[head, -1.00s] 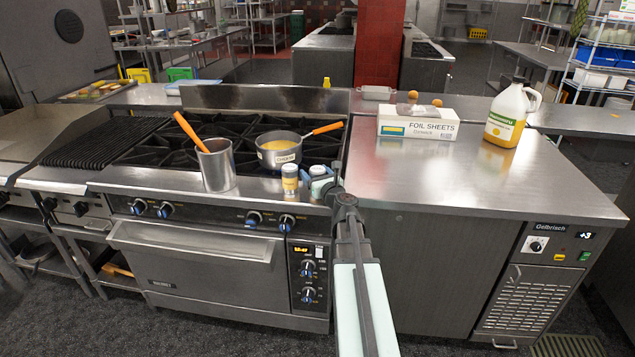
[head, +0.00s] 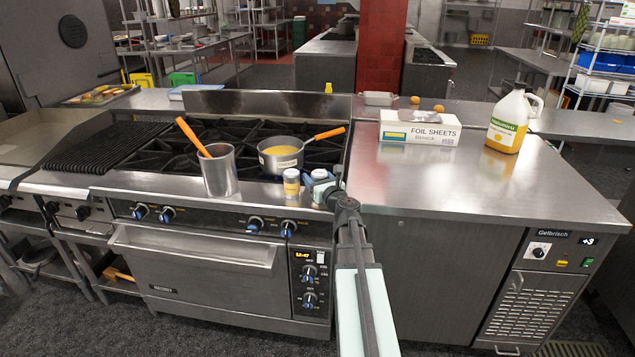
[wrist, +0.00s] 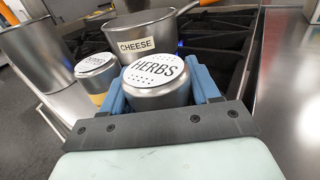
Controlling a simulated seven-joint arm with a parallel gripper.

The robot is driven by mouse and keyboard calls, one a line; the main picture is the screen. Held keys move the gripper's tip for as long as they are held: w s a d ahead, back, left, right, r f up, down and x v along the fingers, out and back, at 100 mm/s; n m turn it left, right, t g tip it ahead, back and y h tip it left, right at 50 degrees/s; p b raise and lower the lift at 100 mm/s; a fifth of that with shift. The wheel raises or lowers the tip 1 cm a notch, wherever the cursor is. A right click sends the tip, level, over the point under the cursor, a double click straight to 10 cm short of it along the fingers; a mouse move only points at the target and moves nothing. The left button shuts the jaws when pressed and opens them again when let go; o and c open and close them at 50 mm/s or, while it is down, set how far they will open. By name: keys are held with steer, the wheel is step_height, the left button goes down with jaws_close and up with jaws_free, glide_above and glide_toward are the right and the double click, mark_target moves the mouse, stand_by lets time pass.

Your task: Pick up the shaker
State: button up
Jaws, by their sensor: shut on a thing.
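A metal shaker labelled "HERBS" (wrist: 157,80) sits between the two blue fingers of my gripper (wrist: 160,95) in the wrist view, and the fingers are shut on it. In the head view my gripper (head: 325,190) is at the stove's front edge, with the shaker's top (head: 319,174) just showing; its lower part is hidden. I cannot tell whether its base touches the stove. A second shaker (head: 291,184) with a yellowish lower part stands to the left, and it also shows in the wrist view (wrist: 95,72).
A pot labelled "CHEESE" (wrist: 139,42) stands just behind the shakers. A tall metal container (head: 219,170) with an orange-handled utensil is to the left. A foil sheets box (head: 420,132) and a yellow jug (head: 508,122) stand on the right counter (head: 440,190), which is otherwise mostly clear.

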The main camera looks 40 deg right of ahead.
step_height(320, 180, up, 14)
steer(key=shift+r, duration=0.2)
stand_by(0.7)
steer(key=w+d+f+n, duration=0.1)
steer(key=w+d+n, duration=0.1)
steer(key=w+n, duration=2.2)
steer(key=shift+d+f, duration=0.2)
steer(key=shift+d, duration=0.15)
stand_by(0.9)
